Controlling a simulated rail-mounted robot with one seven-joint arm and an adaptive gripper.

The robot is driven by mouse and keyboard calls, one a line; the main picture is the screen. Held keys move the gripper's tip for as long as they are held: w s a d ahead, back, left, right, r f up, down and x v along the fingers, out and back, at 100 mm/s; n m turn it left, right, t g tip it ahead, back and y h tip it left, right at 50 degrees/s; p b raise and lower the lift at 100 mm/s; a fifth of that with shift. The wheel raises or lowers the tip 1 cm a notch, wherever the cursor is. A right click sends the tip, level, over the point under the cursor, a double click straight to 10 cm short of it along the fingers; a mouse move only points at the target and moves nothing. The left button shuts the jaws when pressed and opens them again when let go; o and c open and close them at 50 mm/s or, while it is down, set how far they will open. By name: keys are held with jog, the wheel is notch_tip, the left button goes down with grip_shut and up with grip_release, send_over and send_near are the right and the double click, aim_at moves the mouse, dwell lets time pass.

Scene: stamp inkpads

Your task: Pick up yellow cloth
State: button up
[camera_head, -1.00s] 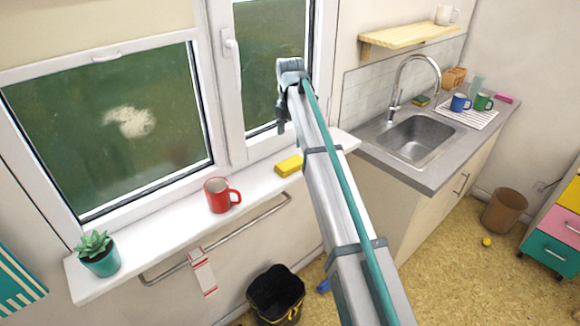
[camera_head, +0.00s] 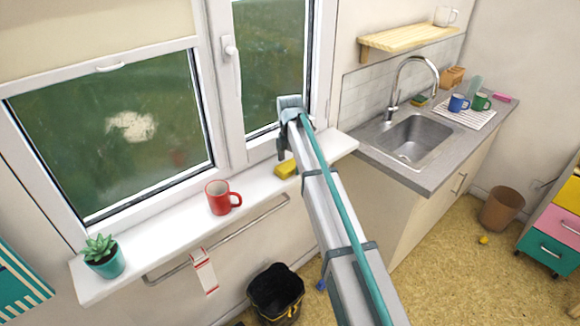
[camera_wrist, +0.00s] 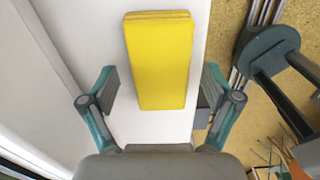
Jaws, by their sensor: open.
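The yellow cloth (camera_wrist: 160,62) is a folded, flat rectangular block lying on the white windowsill (camera_wrist: 122,128). In the wrist view it lies lengthwise, with its near end between the fingers of my gripper (camera_wrist: 160,88). The fingers are spread wide, with a gap on both sides of the cloth, and hold nothing. I cannot tell the exact height of my gripper above the sill. In the head view the cloth (camera_head: 286,169) is on the sill just left of my arm, and my gripper (camera_head: 284,150) is close to it, partly hidden by the arm.
A red mug (camera_head: 218,198) and a potted succulent (camera_head: 105,258) stand on the sill to the left. The window frame (camera_head: 217,95) rises behind the sill. A rail (camera_head: 230,240) runs below its front edge, and a black bin (camera_head: 275,290) stands on the floor.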

aim_at(290, 164)
jog(key=c, duration=1.2)
jog(key=shift+c, duration=0.2)
jog(key=shift+r, duration=0.1)
jog(key=shift+r, duration=0.45)
jog(key=shift+r+b, duration=0.4)
jog(key=shift+r, duration=0.55)
jog(key=s+a+r+b, duration=0.3)
jog(key=s+r+b, duration=0.1)
jog(key=s+r, duration=0.6)
jog(key=s, duration=0.3)
jog(key=shift+s, duration=0.35)
jog(key=shift+a, duration=0.1)
